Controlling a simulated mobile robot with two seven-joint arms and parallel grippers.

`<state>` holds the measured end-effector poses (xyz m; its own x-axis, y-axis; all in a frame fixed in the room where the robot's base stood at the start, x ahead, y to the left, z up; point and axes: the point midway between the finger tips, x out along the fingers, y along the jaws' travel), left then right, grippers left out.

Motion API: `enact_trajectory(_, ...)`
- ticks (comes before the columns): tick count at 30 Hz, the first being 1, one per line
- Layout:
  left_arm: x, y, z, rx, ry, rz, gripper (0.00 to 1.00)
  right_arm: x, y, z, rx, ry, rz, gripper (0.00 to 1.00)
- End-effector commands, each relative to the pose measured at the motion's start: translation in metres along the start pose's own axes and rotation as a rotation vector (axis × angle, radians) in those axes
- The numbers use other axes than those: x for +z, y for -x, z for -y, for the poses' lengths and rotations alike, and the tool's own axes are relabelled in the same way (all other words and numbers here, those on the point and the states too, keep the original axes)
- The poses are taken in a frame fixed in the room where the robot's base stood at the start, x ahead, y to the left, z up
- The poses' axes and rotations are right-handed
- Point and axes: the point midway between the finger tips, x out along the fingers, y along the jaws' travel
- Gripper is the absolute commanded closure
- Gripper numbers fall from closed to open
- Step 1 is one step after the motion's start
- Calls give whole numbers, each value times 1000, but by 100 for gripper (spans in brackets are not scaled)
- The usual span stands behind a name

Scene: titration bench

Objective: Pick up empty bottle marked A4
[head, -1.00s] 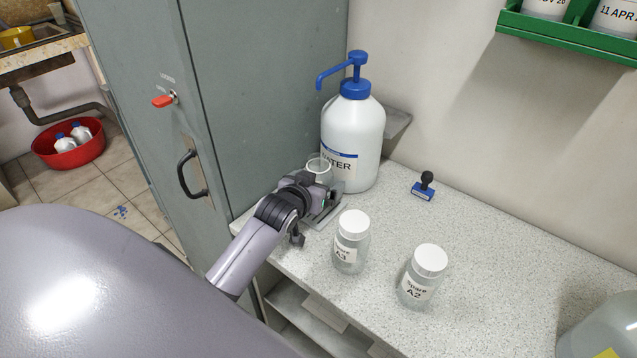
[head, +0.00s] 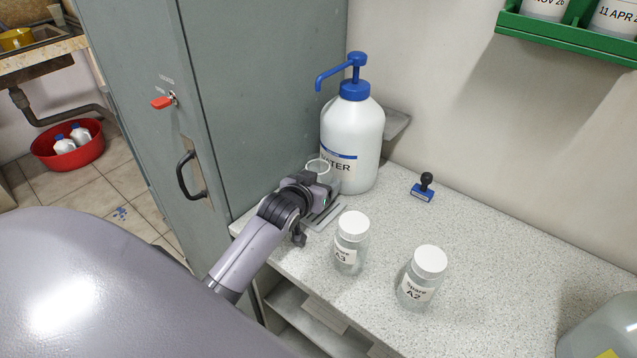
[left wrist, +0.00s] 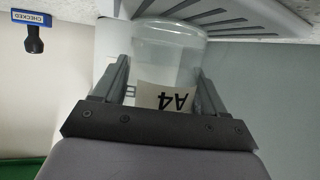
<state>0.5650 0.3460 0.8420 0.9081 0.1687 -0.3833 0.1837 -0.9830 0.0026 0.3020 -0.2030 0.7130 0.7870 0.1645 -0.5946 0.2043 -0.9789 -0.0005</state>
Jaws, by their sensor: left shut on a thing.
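The clear, open-topped bottle (head: 318,166) stands out just beyond my left gripper (head: 322,187), in front of the white water bottle. In the left wrist view the glass bottle (left wrist: 168,55) appears upside down with its A4 label (left wrist: 165,97) facing the camera. My left gripper (left wrist: 165,75) is shut on it, one finger on each side. In the head view the gripper hides much of its body. It is close above the grey drip tray (head: 327,214), and I cannot tell whether it touches. My right gripper is not in view.
A white water bottle (head: 352,130) with a blue pump stands close behind. Lidded spare jars A3 (head: 350,245) and A2 (head: 420,280) stand at the front. A stamp (head: 424,188) lies to the right. A grey cabinet (head: 260,100) bounds the left.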

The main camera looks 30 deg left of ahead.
Motion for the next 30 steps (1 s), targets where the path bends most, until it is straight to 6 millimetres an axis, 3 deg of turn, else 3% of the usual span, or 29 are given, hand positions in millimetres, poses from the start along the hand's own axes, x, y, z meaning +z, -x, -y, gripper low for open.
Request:
enact_trajectory(16,-34,14,0,0,-1,-2,65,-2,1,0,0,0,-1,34)
enact_trajectory(30,-7,70,0,-1,0,1,65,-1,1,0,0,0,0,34)
